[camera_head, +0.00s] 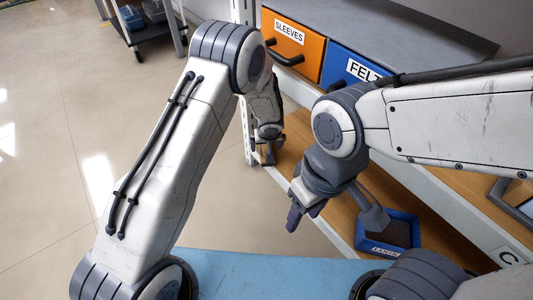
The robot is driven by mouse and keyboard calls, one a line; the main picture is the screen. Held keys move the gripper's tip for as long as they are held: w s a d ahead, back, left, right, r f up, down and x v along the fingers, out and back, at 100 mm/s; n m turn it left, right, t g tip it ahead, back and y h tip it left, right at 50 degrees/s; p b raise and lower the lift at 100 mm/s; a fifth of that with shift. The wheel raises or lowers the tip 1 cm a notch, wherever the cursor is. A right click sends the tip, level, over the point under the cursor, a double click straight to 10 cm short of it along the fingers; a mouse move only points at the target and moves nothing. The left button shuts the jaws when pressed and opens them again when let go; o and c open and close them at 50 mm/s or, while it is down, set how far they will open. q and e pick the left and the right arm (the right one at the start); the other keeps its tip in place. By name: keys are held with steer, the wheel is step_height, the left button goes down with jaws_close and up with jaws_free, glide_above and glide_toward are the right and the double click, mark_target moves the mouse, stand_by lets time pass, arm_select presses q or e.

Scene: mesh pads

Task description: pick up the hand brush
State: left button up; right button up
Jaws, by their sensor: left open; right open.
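A grey tool with a slim handle and a wider head, which looks like the hand brush (374,218), leans in a small blue tray (388,248) on the wooden shelf. Its handle runs up toward my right forearm, and its upper end is partly hidden there. My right gripper (303,217) is open and points down to the left of the brush, apart from it. My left gripper (269,153) is open and empty, hanging near the shelf's left post, well away from the brush.
A white shelf edge runs along the front. Another grey-rimmed tray (512,205) stands at the right. A dark cart (145,22) stands far left on open floor.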

arm_select(q)
steer(key=shift+w+f, duration=0.2)
steer(key=shift+f, duration=0.2)
steer(key=shift+c, duration=0.3)
steer(key=c, duration=1.5)
steer(key=shift+r, duration=0.1)
